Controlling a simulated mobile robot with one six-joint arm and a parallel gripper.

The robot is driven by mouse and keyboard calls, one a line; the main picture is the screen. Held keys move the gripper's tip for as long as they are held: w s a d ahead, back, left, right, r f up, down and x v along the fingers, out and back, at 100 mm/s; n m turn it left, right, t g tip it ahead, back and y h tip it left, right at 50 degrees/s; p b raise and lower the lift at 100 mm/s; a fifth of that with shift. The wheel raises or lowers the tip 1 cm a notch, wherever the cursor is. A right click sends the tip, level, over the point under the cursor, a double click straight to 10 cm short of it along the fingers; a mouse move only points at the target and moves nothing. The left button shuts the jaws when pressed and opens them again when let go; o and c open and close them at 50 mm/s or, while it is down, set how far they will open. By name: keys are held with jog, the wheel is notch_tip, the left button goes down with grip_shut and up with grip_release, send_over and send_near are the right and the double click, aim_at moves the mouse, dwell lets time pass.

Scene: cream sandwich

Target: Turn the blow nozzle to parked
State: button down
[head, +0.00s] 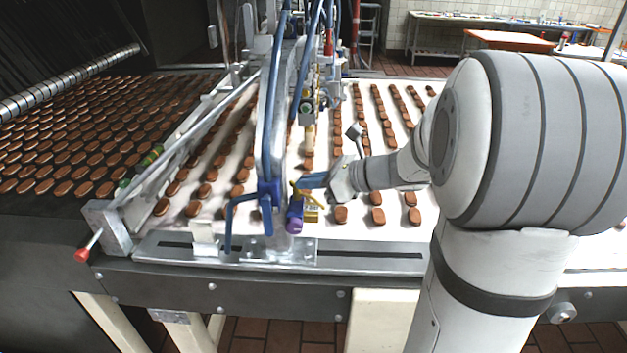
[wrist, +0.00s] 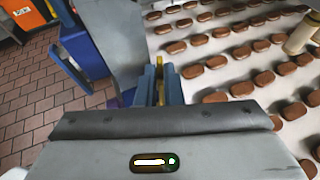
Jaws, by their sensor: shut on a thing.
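The blow nozzle seems to be the fitting low on the blue-piped stand, with a yellow piece (head: 311,199) and a purple end (head: 294,225). I cannot make out its exact angle. My gripper (head: 304,182) reaches it from the right, above the near edge of the white belt. Its blue fingers are shut on the yellow piece. In the wrist view, the same yellow piece (wrist: 168,78) shows between the fingertips of my gripper (wrist: 160,72). The gripped part is largely hidden by the fingers.
Rows of brown biscuits (head: 377,215) lie on the white belt (head: 330,235) close under my gripper. The blue pipe stand (head: 268,150) rises just left of it. A red-tipped lever (head: 83,254) sticks out at the lower left. Brick floor shows beyond the near edge.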

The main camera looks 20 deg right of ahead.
jog(key=shift+w+a+f+n+g+h+p, duration=0.2)
jog(key=shift+w+n+g+p, duration=0.4)
jog(key=shift+n+g+p, duration=1.9)
jog(key=shift+w+a+f+n+g+h+p, duration=0.1)
jog(key=shift+w+n+g+h+p, duration=0.35)
jog(key=shift+n+g+p, duration=2.1)
jog(key=shift+w+a+f+n+g+h+p, duration=0.15)
jog(key=shift+w+n+g+p, duration=0.8)
jog(key=shift+n+g, duration=2.9)
jog(key=shift+s+g, duration=0.2)
jog(key=shift+g, duration=0.2)
